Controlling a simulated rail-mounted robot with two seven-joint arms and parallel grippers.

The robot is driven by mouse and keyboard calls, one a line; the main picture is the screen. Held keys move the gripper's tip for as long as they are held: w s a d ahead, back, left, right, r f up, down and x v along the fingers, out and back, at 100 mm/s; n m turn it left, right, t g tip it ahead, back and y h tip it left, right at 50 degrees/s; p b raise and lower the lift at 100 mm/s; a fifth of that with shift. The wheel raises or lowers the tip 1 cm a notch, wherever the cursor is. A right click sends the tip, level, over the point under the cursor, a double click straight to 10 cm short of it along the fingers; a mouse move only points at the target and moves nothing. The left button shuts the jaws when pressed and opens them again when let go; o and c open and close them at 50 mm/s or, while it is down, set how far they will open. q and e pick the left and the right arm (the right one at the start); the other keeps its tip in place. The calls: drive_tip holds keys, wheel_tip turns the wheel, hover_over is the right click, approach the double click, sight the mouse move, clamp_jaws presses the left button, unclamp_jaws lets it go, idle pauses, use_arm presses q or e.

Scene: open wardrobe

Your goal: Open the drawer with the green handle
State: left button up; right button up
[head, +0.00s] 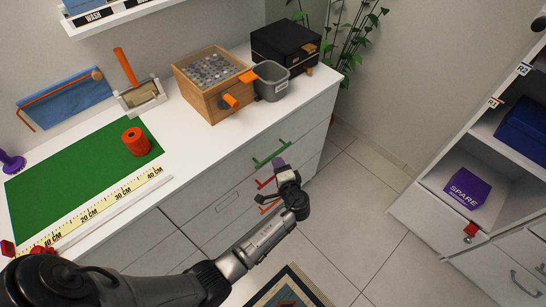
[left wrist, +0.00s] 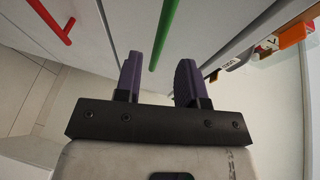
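The green handle (head: 271,153) is a bar on the top drawer front (head: 240,170) of the white counter unit. That drawer looks shut, flush with the unit. My left gripper (head: 281,164) is in front of this drawer, close to the handle's right part. In the left wrist view my left gripper (left wrist: 158,78) is open, with two dark purple fingers apart and nothing between their tips. The green handle (left wrist: 163,36) shows there ahead of the gap between the fingers; I cannot tell whether they touch it. My right gripper is not in view.
On the counter stand a wooden box (head: 205,98), a grey bin (head: 271,83) and a black box (head: 285,47). Open floor (head: 350,215) lies to the right.

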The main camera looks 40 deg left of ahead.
sight(273, 155)
use_arm(q)
drive_tip(key=shift+b+x, duration=0.55)
drive_tip(key=shift+x, duration=2.6)
drive_tip(key=shift+d, duration=0.1)
drive_tip(key=shift+c, duration=0.3)
clamp_jaws()
